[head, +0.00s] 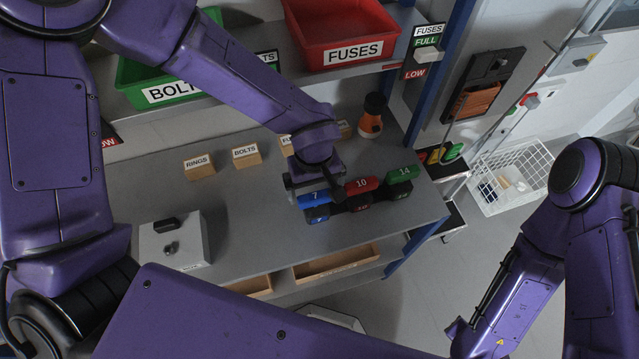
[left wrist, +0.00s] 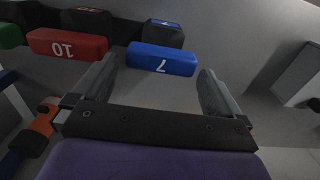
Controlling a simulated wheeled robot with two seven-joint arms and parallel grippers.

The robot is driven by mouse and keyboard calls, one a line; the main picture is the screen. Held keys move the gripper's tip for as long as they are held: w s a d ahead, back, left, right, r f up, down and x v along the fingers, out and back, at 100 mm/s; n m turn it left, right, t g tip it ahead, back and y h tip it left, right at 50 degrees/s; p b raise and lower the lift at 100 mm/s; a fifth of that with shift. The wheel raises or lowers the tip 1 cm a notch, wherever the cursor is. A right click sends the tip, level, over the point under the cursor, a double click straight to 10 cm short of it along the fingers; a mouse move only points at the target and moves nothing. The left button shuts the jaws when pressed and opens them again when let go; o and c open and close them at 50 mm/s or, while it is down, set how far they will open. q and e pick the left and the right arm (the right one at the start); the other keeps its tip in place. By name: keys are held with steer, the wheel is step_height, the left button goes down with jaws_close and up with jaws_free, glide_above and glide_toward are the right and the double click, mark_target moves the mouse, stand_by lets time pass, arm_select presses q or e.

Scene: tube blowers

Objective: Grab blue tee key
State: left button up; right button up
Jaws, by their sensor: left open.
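The blue tee key (head: 314,199), marked 7, sits at the left end of a row of keys in a dark holder (head: 351,204) on the grey workbench. My left gripper (head: 307,184) is just above and behind it in the head view, partly covering it. In the left wrist view the blue key (left wrist: 161,59) lies between and just beyond the fingertips of the open, empty left gripper (left wrist: 158,80). No contact shows. The red key (head: 362,185), marked 10, and the green key (head: 403,173), marked 14, stand to its right. My right gripper is not in view.
A grey box (head: 176,243) with a dark handle stands at the left of the workbench (head: 262,232). Small wooden label blocks (head: 246,155) and an orange-black object (head: 371,116) stand behind. A red bin (head: 340,35) and a green bin (head: 165,80) sit on the shelf above.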

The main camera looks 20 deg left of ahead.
mark_target(316, 206)
arm_select(q)
steer(key=shift+s+d+f, duration=0.1)
steer(key=shift+s+f, duration=0.1)
steer(key=shift+f, duration=0.4)
steer(key=shift+s+f, duration=0.2)
steer(key=shift+f, duration=0.4)
steer(key=f, duration=0.5)
steer(key=shift+w+f, duration=0.2)
steer(key=shift+f, duration=0.15)
steer(key=shift+s, duration=0.1)
steer(key=c, duration=0.8)
